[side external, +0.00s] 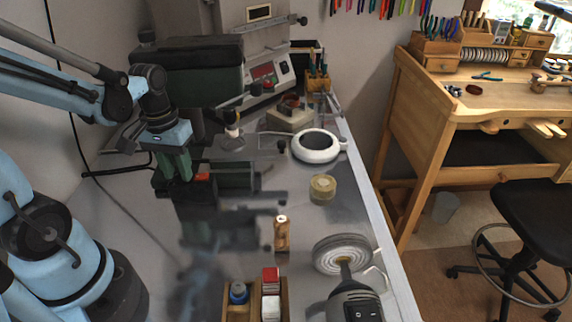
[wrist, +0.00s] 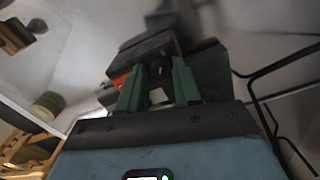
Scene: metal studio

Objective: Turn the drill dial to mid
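The drill (side external: 205,75) is a dark green bench machine with a boxy head on a column at the back left of the bench. Its base (side external: 236,176) is low and dark, with an orange-red part (side external: 204,177) on it, which also shows in the wrist view (wrist: 121,80). My gripper (side external: 178,172) points down at the base, just left of the orange-red part. In the wrist view its green fingers (wrist: 158,88) stand apart, with a dark form and a small pale patch between them. I cannot make out the dial or its setting; contact is unclear.
A white ring-shaped lamp (side external: 316,146), a yellowish tape roll (side external: 323,188) and a small brown cylinder (side external: 281,233) stand to the right. A polishing wheel (side external: 341,254) and a wooden box (side external: 255,300) are at the front. Open bench lies between.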

